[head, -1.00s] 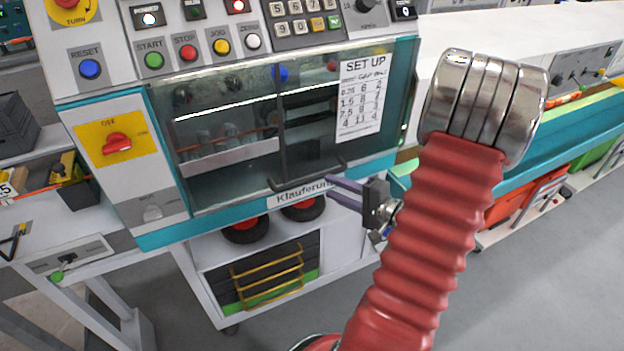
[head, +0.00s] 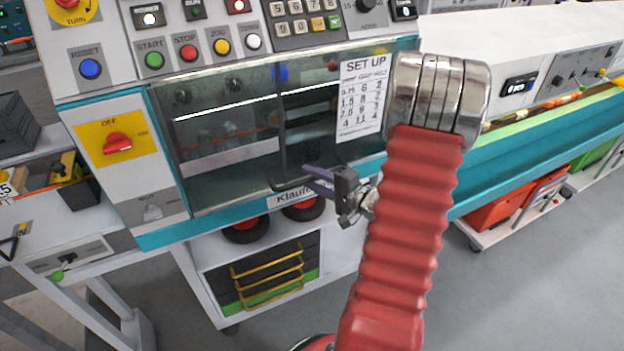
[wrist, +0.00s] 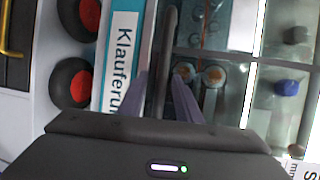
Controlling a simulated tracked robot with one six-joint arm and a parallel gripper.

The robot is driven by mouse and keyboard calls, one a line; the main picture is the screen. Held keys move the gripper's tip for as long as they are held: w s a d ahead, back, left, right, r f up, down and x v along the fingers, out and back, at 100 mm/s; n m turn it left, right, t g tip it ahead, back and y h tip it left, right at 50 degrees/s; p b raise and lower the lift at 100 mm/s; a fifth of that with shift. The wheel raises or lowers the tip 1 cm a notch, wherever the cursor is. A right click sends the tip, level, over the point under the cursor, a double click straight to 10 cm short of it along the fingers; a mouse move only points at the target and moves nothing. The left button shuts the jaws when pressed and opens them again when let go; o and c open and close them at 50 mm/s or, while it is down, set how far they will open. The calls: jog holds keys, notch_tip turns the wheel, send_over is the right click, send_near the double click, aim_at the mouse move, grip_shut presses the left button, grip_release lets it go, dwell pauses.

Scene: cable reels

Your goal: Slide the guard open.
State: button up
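The guard (head: 230,135) is a see-through window panel in a teal frame on the front of the machine, and it covers the opening. Its dark bar handle (head: 274,184) runs along its lower edge, just above the "Klauferung" label. In the wrist view the handle (wrist: 170,40) runs up the picture between my two purple-grey fingers. My gripper (head: 307,178) is at the handle, with its fingers apart on either side of the bar and a gap showing. In the head view, the gripper hides the handle's right part. In the wrist view, my gripper (wrist: 160,82) hides the handle's near end.
A "SET UP" sheet (head: 362,95) is on the guard's right part. A control panel with buttons (head: 187,53) sits above, and a yellow plate with a red switch (head: 117,143) is at left. Below are black reels with red centres (head: 247,230). Open floor lies at lower right.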

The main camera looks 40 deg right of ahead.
jog(key=shift+c, duration=0.2)
jog(key=c, duration=0.7)
grip_shut()
